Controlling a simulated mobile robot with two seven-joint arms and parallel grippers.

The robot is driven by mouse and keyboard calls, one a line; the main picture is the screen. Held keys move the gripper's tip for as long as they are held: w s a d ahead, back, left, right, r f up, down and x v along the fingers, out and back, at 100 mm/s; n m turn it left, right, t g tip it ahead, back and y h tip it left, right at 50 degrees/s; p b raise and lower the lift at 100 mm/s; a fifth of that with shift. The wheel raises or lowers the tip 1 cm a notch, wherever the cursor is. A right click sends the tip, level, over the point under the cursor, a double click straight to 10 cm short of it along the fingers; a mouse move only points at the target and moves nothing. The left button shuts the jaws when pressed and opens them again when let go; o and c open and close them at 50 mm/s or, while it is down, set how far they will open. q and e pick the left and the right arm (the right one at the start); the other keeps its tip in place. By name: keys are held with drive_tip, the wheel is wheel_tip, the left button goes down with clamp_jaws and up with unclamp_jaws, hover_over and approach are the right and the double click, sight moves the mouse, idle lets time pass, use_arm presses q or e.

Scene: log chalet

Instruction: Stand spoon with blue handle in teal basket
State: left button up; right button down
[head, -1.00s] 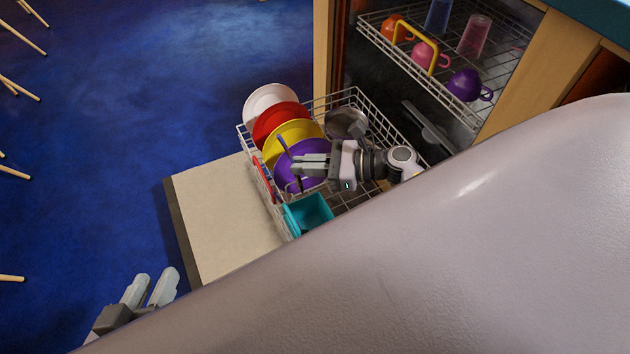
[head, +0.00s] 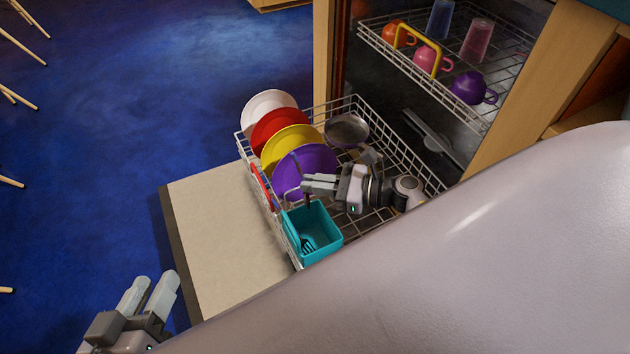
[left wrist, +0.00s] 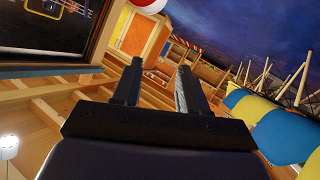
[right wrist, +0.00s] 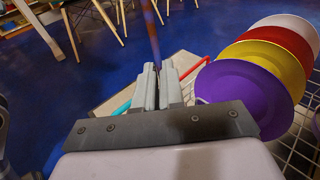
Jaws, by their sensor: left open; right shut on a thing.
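My right gripper (head: 305,186) is shut on the spoon (right wrist: 151,32), whose thin bluish-brown handle rises from between the fingertips in the right wrist view. In the head view the spoon is small and partly hidden by the fingers; its lower end points down near the basket's back rim. The teal basket (head: 328,249) stands at the front of the dishwasher rack, just below the right gripper. Whether the spoon's tip is inside its rim I cannot tell. My left gripper (head: 150,292) is open and empty, out over the floor at lower left.
A dark fork (head: 307,245) is in the basket. Purple (head: 303,168), yellow, red and white plates stand in the rack behind. A metal pan (head: 346,130) lies at the rack's back right. The open dishwasher door (head: 215,220) is clear. Cups stand on the upper rack.

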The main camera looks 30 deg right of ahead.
sight(309, 205)
drive_tip(key=shift+f+b, duration=1.85)
drive_tip(key=shift+f, duration=0.25)
drive_tip(key=shift+f+b, duration=0.3)
drive_tip(key=shift+f, duration=0.05)
drive_tip(key=shift+f+b, duration=0.4)
drive_tip(key=shift+f, duration=0.05)
drive_tip(key=shift+f+b, duration=0.3)
drive_tip(key=shift+f, duration=0.4)
use_arm(q)
drive_tip(key=shift+s+a+m+t+y, duration=0.2)
drive_tip(key=shift+a+m+t+y, duration=0.1)
drive_tip(key=shift+a+t, duration=0.25)
drive_tip(key=shift+s+a+m+t+y, duration=0.2)
drive_tip(key=shift+a+m+t, duration=0.1)
drive_tip(key=shift+a, duration=0.3)
drive_tip(key=shift+s+a+m+t+y, duration=0.2)
drive_tip(key=shift+a+m+t, duration=0.1)
drive_tip(key=shift+a+t, duration=0.25)
use_arm(e)
drive_tip(key=shift+f, duration=0.6)
use_arm(q)
drive_tip(key=shift+f, duration=0.1)
